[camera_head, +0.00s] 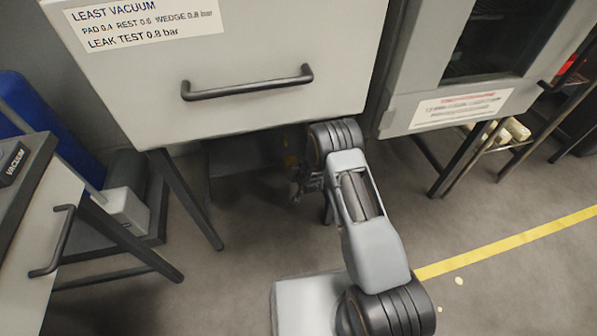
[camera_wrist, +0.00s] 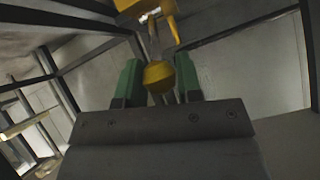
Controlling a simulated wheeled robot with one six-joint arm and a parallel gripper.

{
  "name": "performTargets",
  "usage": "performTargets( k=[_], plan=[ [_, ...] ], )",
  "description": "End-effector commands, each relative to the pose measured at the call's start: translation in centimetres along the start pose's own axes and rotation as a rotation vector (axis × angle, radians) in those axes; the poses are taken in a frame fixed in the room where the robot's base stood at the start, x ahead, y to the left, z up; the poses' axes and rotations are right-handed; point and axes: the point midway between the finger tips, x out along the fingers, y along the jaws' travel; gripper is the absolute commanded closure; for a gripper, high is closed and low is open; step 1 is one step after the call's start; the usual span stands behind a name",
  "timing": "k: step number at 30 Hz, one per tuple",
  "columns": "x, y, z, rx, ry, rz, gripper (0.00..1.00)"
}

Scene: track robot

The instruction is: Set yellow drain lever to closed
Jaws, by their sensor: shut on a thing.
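The yellow drain lever (camera_wrist: 158,76) shows in the wrist view, its rounded end between the green fingers of my gripper (camera_wrist: 158,84). My gripper is shut on it. A thin stem runs from that end up to a yellow fitting (camera_wrist: 143,8) at the top of the view. In the head view my gripper (camera_head: 297,190) reaches below the grey drawer cabinet, in shadow. A small dim yellow patch (camera_head: 290,160) shows near it; the lever itself is mostly hidden there. I cannot tell the lever's set position.
The grey cabinet (camera_head: 330,98) with a black handle (camera_head: 247,84) hangs over my arm. Its dark legs (camera_head: 186,200) stand on the floor. A second cabinet (camera_head: 405,92) is at right, a workbench (camera_head: 30,235) at left. Floor to the right, with a yellow line (camera_head: 510,243), is clear.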

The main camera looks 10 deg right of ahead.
Motion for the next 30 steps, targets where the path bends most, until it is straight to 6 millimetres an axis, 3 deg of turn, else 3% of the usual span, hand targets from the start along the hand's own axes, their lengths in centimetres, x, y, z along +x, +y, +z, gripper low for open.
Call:
performTargets(
  k=[4, 5, 12, 23, 30],
  plan=[
    [0.1, -0.3, -0.7, -0.003, 0.016, -0.008, 1.00],
    [0.1, -0.3, -0.7, -0.003, 0.016, -0.008, 0.66],
    [0.0, -0.1, -0.4, -0.001, 0.010, -0.003, 0.43],
    [-0.7, 0.1, -0.4, 0.001, 0.004, 0.000, 0.42],
    [-5.0, -0.1, -0.6, 0.000, 0.003, 0.000, 0.42]
  ],
)
